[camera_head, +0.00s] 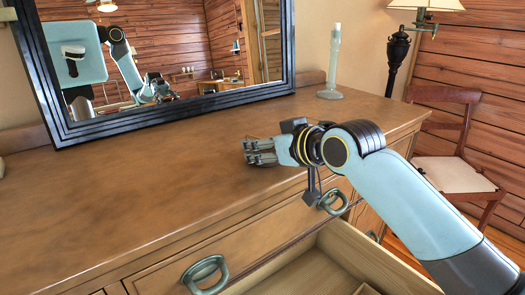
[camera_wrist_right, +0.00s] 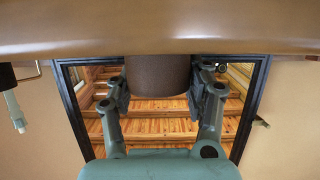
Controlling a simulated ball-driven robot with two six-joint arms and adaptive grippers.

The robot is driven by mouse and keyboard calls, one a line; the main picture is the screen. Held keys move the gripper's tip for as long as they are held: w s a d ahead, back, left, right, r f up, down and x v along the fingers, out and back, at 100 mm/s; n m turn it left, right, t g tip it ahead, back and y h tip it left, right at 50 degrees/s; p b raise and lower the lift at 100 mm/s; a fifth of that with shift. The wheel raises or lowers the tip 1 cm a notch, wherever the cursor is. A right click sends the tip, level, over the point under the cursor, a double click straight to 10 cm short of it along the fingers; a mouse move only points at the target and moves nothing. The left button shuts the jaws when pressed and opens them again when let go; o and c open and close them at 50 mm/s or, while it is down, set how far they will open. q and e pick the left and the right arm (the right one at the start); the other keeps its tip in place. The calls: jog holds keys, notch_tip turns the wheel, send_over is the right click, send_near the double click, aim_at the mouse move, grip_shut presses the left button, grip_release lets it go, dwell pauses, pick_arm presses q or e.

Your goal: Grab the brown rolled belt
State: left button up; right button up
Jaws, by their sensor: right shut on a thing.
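The brown rolled belt (camera_wrist_right: 158,75) shows in the right wrist view as a dark brown, round-sided roll between the two fingers of my right gripper (camera_wrist_right: 160,88). The fingers press on it from both sides. In the head view my right gripper (camera_head: 260,151) is low over the dresser top, near its front edge. The belt is hidden behind the fingers there. I cannot tell whether the belt touches the wood. My left gripper is not directly in view.
The dresser top (camera_head: 130,170) is mostly bare. A framed mirror (camera_head: 170,116) stands at its back, reflecting me. A pale candlestick (camera_head: 331,65) stands at the back right. An open drawer (camera_head: 330,262) juts out below my right arm. A chair (camera_head: 450,165) stands at the right.

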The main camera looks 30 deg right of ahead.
jog(key=shift+c, duration=0.4)
jog(key=shift+r, duration=0.15)
jog(key=shift+r, duration=0.2)
notch_tip(320, 180, up, 3)
jog(key=shift+r+p, duration=0.2)
jog(key=shift+p, duration=0.1)
jog(key=s+d+r+p, duration=0.3)
jog(key=s+d+r, duration=0.2)
jog(key=s, duration=0.5)
jog(key=shift+d+r, duration=0.3)
jog(key=shift+r, duration=0.7)
